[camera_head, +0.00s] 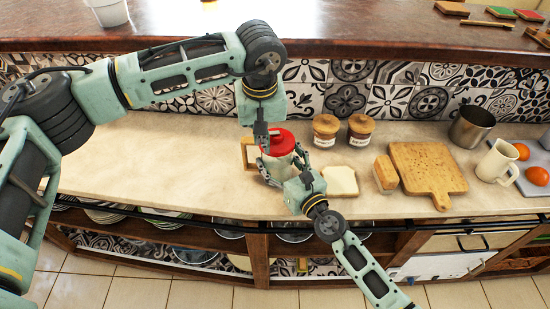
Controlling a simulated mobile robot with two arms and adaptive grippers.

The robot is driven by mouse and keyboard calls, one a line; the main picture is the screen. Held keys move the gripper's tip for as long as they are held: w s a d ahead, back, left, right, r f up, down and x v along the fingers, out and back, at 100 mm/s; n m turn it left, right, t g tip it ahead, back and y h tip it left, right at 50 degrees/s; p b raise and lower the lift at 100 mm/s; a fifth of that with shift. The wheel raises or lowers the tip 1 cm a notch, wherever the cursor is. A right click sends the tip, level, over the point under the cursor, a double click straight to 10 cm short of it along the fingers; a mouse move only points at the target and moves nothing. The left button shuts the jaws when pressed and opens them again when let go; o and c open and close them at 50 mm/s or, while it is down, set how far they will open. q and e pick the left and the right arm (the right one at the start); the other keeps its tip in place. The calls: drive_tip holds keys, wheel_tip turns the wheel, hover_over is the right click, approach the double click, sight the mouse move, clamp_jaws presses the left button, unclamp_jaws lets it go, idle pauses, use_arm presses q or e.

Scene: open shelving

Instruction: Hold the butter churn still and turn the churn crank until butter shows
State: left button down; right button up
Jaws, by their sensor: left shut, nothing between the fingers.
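The butter churn (279,141), a jar with a red lid, stands upright on the counter in the middle of the view. My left gripper (263,144) points down at the churn's left side by the lid. It is shut with nothing between its fingers. The crank cannot be made out behind it. My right gripper (282,167) comes from the lower right, with its fingers around the front and sides of the jar. I cannot tell whether they press on it. The jar's contents are largely hidden, and I see no butter clearly.
A light wooden piece (249,154) stands left of the churn. A bread slice (340,180), two lidded jars (326,131), a cutting board (428,168), a metal pot (471,126) and a white mug (496,161) are to the right. The counter's left part is clear.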

use_arm(q)
drive_tip(key=s+d+n+g+y, duration=0.1)
drive_tip(key=s+n, duration=0.7)
drive_tip(key=n, duration=1.2)
drive_tip(key=shift+s+d+g+y, duration=0.3)
drive_tip(key=shift+d+g, duration=0.3)
drive_tip(key=shift+g, duration=0.4)
idle(0.4)
drive_tip(key=c, duration=2.5)
unclamp_jaws()
drive_tip(key=o, duration=1.1)
drive_tip(key=shift+o, duration=0.2)
wheel_tip(320, 180, up, 7)
